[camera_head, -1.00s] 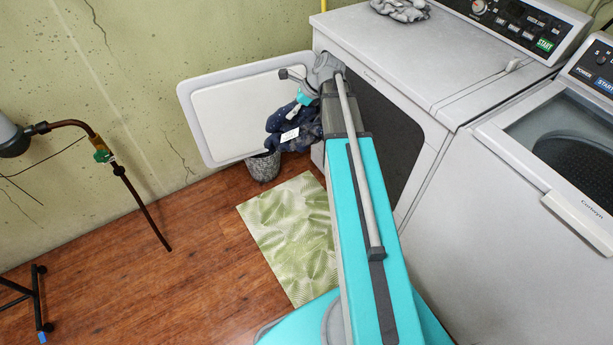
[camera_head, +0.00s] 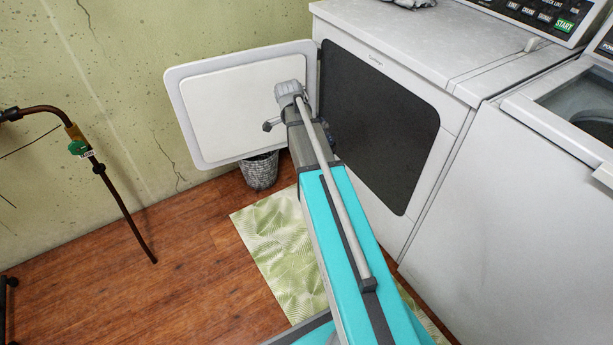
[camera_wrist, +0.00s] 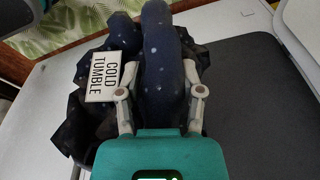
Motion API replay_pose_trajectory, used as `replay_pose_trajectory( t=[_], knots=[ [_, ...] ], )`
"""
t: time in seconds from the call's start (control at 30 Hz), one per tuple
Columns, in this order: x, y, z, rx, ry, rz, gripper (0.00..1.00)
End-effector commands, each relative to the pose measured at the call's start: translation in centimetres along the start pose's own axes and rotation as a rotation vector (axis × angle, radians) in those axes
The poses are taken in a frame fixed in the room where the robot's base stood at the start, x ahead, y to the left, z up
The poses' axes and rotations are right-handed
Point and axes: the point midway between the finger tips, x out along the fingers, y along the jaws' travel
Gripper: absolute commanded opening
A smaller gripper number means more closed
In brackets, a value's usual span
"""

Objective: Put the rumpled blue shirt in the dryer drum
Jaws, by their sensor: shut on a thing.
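The rumpled shirt (camera_wrist: 162,70) is dark blue with pale dots and fills the middle of the wrist view. A white tag reading "COLD TUMBLE" (camera_wrist: 103,77) hangs on its left part. My gripper (camera_wrist: 160,92) is shut on the shirt, with a finger on either side of a thick fold. In the head view my arm hides the gripper and nearly all of the shirt. The dryer (camera_head: 450,115) stands behind my arm at the right, with its white door (camera_head: 235,105) swung open to the left. Its front shows a large dark area (camera_head: 385,125); no drum depth can be made out.
A grey wastebasket (camera_head: 260,172) stands below the open door. A green leaf-patterned mat (camera_head: 275,250) lies on the wood floor. A washer (camera_head: 520,190) stands right of the dryer. A rusty pipe (camera_head: 120,205) stands at the left. Bare floor lies between pipe and mat.

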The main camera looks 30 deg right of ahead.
Motion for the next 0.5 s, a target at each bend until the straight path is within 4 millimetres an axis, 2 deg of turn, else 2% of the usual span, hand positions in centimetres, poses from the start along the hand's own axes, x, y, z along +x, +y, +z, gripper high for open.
replay_pose_trajectory(
  t=[0.03,0.5],
  knots=[
    [1.6,-0.1,0.2,-0.015,0.035,-0.003,0.19],
    [7.9,-1.1,-0.2,-0.132,0.320,-0.045,0.19]
  ],
)
